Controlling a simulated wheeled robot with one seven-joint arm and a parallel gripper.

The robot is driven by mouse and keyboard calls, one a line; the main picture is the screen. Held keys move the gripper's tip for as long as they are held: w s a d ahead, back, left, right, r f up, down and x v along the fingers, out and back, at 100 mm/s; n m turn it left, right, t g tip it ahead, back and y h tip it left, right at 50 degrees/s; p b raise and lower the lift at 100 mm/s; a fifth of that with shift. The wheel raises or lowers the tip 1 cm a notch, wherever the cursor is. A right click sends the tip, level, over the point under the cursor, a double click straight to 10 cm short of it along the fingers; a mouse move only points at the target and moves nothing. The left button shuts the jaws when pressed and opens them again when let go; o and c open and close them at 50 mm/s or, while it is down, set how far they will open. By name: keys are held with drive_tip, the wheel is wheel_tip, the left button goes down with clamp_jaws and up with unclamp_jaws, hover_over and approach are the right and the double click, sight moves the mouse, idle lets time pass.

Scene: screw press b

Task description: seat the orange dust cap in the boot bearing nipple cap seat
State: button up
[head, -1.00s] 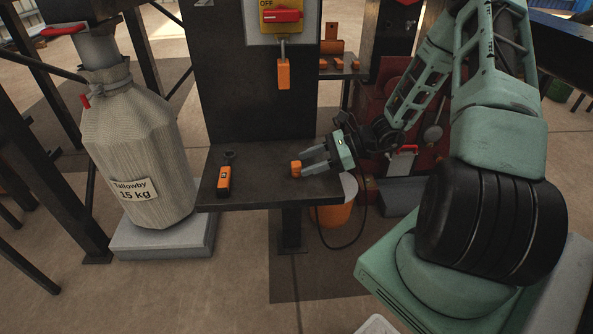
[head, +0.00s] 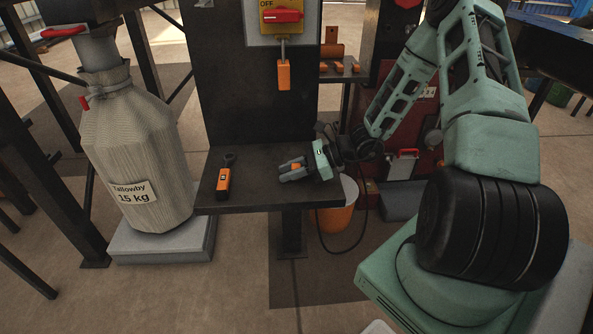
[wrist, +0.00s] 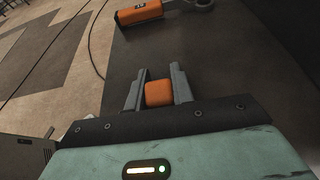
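The orange dust cap (head: 297,166) is a small block near the right end of the dark shelf (head: 262,194). My gripper (head: 290,170) reaches in from the right with one finger on each side of it. In the wrist view the cap (wrist: 158,93) fills the space between the two grey fingers (wrist: 158,88), and no clear gap shows on either side. The gripper looks shut on the cap, low over the shelf. I cannot make out the boot bearing nipple cap seat in either view.
An orange and black tool with a ring end (head: 224,180) lies on the shelf's left part; the shelf between is clear. A dark column with a red OFF switch (head: 281,16) and hanging orange tag (head: 283,74) stands behind. A sack (head: 135,150) stands left, an orange bucket (head: 336,217) below right.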

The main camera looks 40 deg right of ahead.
drive_tip(key=shift+r, duration=0.1)
wheel_tip(320, 180, up, 10)
drive_tip(key=p, duration=0.2)
drive_tip(key=shift+p, duration=0.35)
drive_tip(key=shift+o, duration=0.5)
idle(0.4)
clamp_jaws()
